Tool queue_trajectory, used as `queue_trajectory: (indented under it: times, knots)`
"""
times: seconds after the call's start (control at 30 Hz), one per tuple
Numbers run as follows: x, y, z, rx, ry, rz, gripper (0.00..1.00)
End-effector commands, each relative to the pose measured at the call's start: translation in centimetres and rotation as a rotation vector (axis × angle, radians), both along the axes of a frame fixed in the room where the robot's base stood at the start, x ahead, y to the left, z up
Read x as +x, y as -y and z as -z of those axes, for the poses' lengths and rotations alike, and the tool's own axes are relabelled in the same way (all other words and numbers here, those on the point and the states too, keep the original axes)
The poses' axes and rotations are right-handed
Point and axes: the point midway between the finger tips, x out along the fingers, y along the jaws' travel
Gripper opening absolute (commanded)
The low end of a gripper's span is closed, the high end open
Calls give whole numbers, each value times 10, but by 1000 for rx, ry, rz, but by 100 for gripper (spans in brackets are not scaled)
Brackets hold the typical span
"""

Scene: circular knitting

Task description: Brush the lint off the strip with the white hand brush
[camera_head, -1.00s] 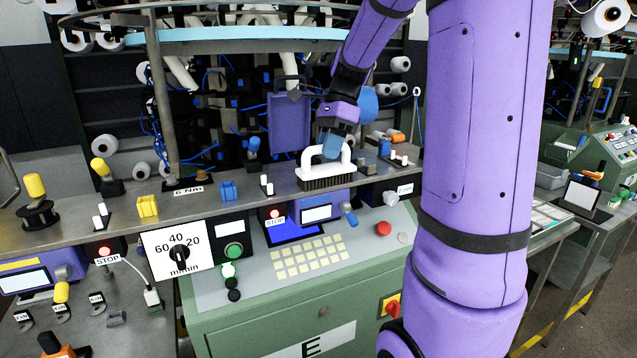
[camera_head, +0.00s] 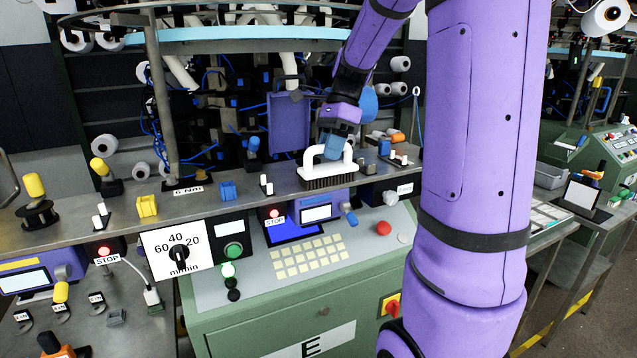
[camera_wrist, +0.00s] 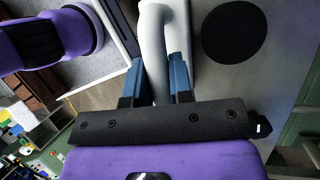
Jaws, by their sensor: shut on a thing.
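The white hand brush (camera_head: 316,170) has an arched handle and dark bristles pointing down. It is at the grey metal shelf (camera_head: 205,207), near the shelf's front edge; I cannot tell whether its bristles touch the surface. My gripper (camera_head: 333,147) is above it, with its blue fingers shut on the brush handle. In the wrist view the white handle (camera_wrist: 155,45) stands between the two blue fingers (camera_wrist: 158,82). I cannot make out the strip or any lint; they may be hidden by the brush or too small to see.
A green control cabinet (camera_head: 270,318) with keypad is below. A black disc (camera_wrist: 234,31) shows in the wrist view.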

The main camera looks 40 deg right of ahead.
Motion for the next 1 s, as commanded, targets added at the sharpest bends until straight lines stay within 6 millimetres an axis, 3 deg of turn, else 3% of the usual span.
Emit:
queue_trajectory:
  times: [0.17,0.63,1.0]
  knots:
    - [2,-5,-1,0,2,-1,0]
    - [14,-44,-3,-1,4,-2,0]
    - [14,-48,-3,-1,4,1,0]
